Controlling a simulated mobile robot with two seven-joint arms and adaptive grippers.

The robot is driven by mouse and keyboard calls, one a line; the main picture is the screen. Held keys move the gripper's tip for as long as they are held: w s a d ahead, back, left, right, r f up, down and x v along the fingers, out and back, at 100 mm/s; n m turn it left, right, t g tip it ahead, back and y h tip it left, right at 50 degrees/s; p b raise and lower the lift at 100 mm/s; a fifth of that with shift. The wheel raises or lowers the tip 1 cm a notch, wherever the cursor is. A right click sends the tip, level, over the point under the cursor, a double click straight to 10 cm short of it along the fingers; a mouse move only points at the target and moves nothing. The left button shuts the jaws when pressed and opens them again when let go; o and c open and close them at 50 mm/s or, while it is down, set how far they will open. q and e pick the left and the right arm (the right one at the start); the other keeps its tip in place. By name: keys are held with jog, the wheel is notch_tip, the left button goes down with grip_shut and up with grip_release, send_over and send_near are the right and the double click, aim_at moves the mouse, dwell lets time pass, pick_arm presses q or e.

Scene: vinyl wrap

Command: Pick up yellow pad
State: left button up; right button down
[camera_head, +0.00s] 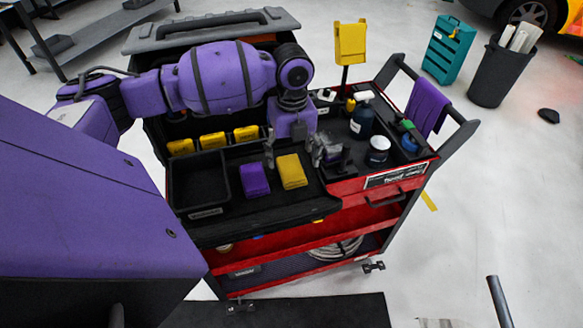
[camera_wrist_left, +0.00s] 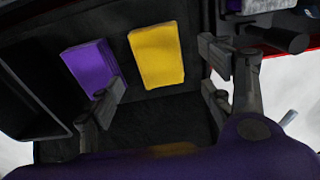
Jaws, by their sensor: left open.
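The yellow pad (camera_head: 291,171) lies flat on the black tray of the cart, just right of a purple pad (camera_head: 254,180). In the left wrist view the yellow pad (camera_wrist_left: 157,55) is at the top middle, with the purple pad (camera_wrist_left: 91,65) to its left. My left gripper (camera_head: 293,152) is open and empty above the tray, its fingers on either side of the yellow pad in the head view. In the left wrist view the two fingers (camera_wrist_left: 164,95) are spread wide, and the pad lies beyond the gap between them. My right gripper is not in view.
The red cart (camera_head: 345,203) carries a black bin (camera_head: 198,181) left of the pads and several yellow items behind them. A spray bottle (camera_head: 362,117) and a dark jar (camera_head: 378,151) stand to the right. The tray is bare in front of the pads.

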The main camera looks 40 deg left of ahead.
aim_at(291, 167)
pick_arm(q)
jog(key=f, duration=0.4)
jog(key=shift+w+a+f, duration=0.15)
jog(key=shift+a+f, duration=0.05)
jog(key=shift+f, duration=0.15)
jog(key=c, duration=1.1)
